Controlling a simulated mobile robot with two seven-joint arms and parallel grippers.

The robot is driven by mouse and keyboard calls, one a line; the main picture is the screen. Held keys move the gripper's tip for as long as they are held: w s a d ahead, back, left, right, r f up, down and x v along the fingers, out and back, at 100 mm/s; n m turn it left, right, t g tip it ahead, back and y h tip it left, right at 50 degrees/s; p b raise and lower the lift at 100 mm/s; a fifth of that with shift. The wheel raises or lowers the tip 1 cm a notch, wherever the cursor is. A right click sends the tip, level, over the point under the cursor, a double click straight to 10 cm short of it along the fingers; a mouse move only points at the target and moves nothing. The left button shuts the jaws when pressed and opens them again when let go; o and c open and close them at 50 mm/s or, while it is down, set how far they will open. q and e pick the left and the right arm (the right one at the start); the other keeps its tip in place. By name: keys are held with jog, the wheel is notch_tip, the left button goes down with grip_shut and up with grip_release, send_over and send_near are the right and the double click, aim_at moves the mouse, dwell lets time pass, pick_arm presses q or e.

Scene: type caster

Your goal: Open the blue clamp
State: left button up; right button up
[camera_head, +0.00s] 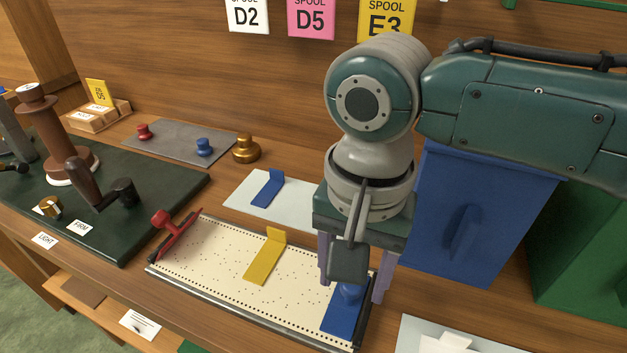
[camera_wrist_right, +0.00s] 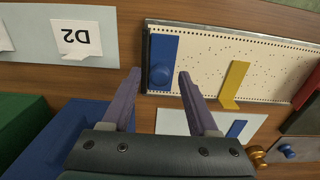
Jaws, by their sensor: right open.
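The blue clamp (camera_head: 343,318) lies at the right end of the cream perforated board (camera_head: 215,262), with a round blue knob on it. In the right wrist view the blue clamp (camera_wrist_right: 163,48) shows ahead of the fingers. My right gripper (camera_head: 352,290) points down above this clamp. Its two fingers are apart, one on each side of the knob in the picture, and nothing is held between them. The right gripper (camera_wrist_right: 159,74) also shows as open in the wrist view. I cannot tell whether the fingers touch the knob. My left gripper is not in view.
A red clamp (camera_head: 180,236) is at the board's left end. A yellow piece (camera_head: 266,262) lies on the board, and a blue one (camera_head: 268,190) on a pale sheet behind. A blue bin (camera_head: 470,220) stands right of my gripper. A dark green base (camera_head: 130,215) carries a cranked device.

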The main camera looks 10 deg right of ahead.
jog(key=shift+c, duration=0.2)
grip_shut()
jog(key=shift+r, duration=0.1)
